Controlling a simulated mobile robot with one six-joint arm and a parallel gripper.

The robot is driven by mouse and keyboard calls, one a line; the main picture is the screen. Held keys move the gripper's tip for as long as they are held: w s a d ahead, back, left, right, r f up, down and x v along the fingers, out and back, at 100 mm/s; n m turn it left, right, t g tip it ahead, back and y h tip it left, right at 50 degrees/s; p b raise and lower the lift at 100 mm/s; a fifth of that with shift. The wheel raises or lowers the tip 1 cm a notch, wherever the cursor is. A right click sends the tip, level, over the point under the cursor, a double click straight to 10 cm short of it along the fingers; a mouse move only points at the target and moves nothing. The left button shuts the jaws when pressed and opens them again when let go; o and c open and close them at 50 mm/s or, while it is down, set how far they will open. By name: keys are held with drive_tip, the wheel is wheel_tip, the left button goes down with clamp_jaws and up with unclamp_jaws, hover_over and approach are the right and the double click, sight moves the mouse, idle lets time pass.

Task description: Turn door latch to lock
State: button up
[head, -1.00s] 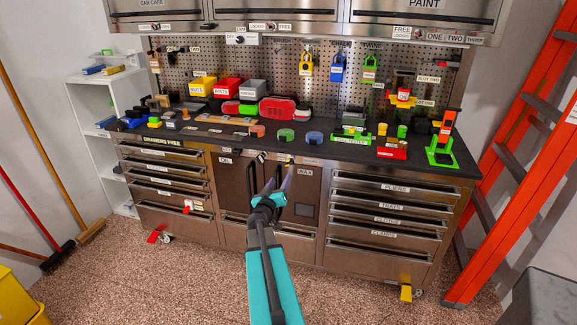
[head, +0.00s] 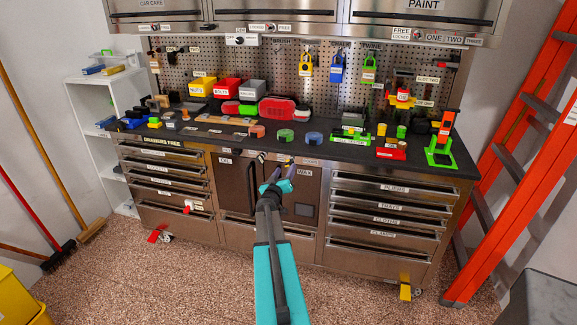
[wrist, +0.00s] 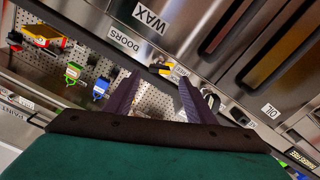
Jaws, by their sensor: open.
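The two cabinet doors (head: 304,190) under the middle of the worktop are closed; the right one is labelled WAX. A small dark latch piece with a yellow part (wrist: 160,69) sits at the top edge of the doors, beside the DOORS label (wrist: 124,40) in the wrist view. In the head view the latch is small, and its turn position cannot be told. My gripper (head: 277,166) is open and empty in front of the upper door edge. In the wrist view its dark fingers (wrist: 158,100) are spread, with the latch beyond the gap between them. I see no contact.
Drawers with handles flank the doors, such as the PLIERS drawer (head: 394,188). The black worktop (head: 225,138) above holds bins and several small items. An orange ladder (head: 520,160) stands at the right. Brooms lean on the left wall. The floor in front is clear.

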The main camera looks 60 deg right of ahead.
sight(288, 164)
drive_tip(key=shift+p+x, duration=0.3)
drive_tip(key=shift+x, duration=1.85)
